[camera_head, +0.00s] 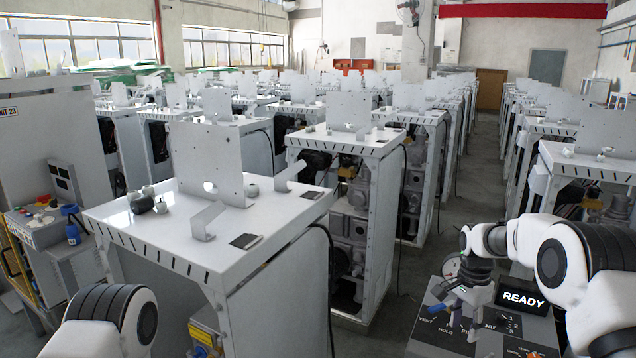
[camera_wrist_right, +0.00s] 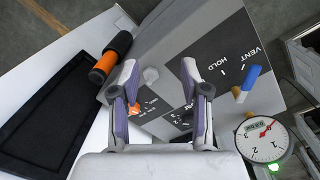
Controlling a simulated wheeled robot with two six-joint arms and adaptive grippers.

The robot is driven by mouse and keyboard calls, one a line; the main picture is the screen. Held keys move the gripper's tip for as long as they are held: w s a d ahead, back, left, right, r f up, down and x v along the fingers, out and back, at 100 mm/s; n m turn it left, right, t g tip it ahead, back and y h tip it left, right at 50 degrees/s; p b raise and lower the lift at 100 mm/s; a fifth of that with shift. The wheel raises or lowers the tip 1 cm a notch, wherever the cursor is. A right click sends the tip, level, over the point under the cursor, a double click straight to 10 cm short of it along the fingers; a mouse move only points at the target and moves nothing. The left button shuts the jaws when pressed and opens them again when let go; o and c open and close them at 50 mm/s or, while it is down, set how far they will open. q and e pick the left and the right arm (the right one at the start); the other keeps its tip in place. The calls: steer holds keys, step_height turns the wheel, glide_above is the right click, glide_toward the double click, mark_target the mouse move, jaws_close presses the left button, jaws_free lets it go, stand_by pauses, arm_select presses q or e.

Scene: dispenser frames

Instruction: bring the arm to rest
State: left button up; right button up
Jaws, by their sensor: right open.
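My right arm (camera_head: 575,255) reaches in from the right in the head view. Its gripper (camera_head: 468,292) hangs over the grey control panel (camera_head: 430,338), whose display reads READY. In the right wrist view the two fingers (camera_wrist_right: 160,72) are apart with nothing held between them. I cannot tell how far the fingertips are from the panel. My left arm (camera_head: 110,320) shows only as a link at the lower left; its gripper is out of view.
The panel bears a blue lever handle (camera_wrist_right: 247,82) by VENT and HOLD and a round gauge (camera_wrist_right: 262,140). A black-and-orange cylinder (camera_wrist_right: 110,58) and a black tray (camera_wrist_right: 45,125) lie left in the wrist view. White dispenser frames (camera_head: 215,240) fill the room, with an aisle between rows.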

steer(key=s+a+f+n+g, duration=0.2)
steer(key=s+a+f, duration=0.1)
steer(key=s+f, duration=0.95)
steer(key=s+a+f+n+g, duration=0.1)
steer(key=s+a+f+g, duration=0.2)
steer(key=s+f, duration=0.95)
steer(key=s+a+r+n+t, duration=0.1)
steer(key=s+n+t, duration=0.4)
steer(key=s+n, duration=0.5)
steer(key=s, duration=0.5)
steer(key=shift+s+a+r+t, duration=0.3)
steer(key=shift+a+t, duration=0.05)
steer(key=shift+t, duration=0.05)
